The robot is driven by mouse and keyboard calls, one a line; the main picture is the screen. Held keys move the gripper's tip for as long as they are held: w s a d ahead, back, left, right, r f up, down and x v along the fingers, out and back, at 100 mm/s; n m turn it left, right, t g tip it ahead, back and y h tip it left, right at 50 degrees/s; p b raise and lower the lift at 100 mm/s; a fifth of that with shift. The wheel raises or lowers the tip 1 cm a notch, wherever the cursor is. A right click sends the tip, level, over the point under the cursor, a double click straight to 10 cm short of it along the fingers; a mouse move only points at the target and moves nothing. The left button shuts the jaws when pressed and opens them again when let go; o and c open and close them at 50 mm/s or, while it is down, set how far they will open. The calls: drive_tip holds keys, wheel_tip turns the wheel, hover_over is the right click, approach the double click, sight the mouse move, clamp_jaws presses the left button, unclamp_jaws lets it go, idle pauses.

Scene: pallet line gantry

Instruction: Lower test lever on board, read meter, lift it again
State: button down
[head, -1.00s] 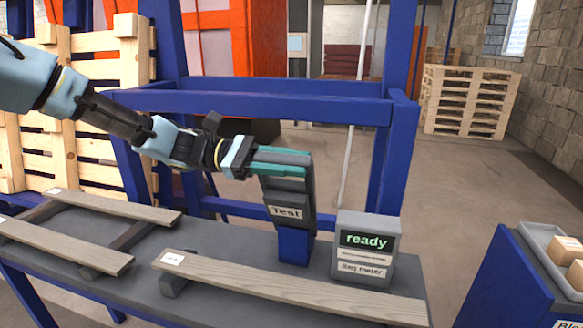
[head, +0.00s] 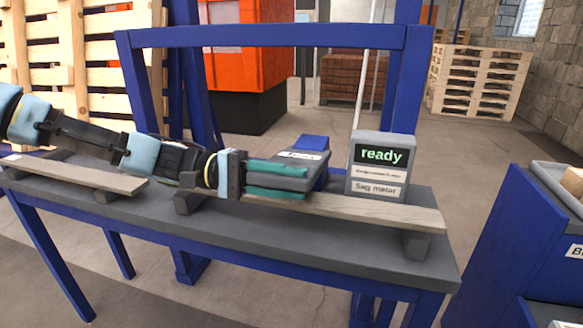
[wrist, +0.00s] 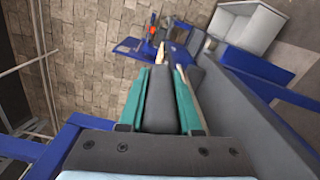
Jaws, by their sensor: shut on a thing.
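The test lever (head: 312,162) is tilted forward, low over the wooden board (head: 345,211) on the grey bench; I cannot tell whether it touches the board. My gripper (head: 277,180), with green fingers, is shut on the lever's dark grip. In the wrist view the grip (wrist: 160,100) sits between the two green fingers. The sag meter (head: 381,165) stands upright behind the board, to the right of the lever, and its screen reads "ready" in green.
The grey bench top (head: 300,238) has a blue frame (head: 270,37) over its back. Another board (head: 75,175) lies at the left. A blue bin stand (head: 510,245) stands at the right. A pallet stack (head: 485,80) is far back.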

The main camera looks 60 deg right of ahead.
drive_tip(key=shift+a+f+m+b, duration=0.15)
drive_tip(key=shift+f+m+b, duration=0.55)
drive_tip(key=shift+f, duration=0.7)
drive_tip(key=shift+a+f+m+b, duration=0.1)
drive_tip(key=shift+f+m+b, duration=0.55)
drive_tip(key=shift+f, duration=0.7)
drive_tip(key=c, duration=0.6)
unclamp_jaws()
drive_tip(key=v, duration=1)
drive_tip(key=shift+w+a+b, duration=0.15)
drive_tip(key=shift+w+b, duration=0.2)
drive_tip(key=shift+b, duration=0.1)
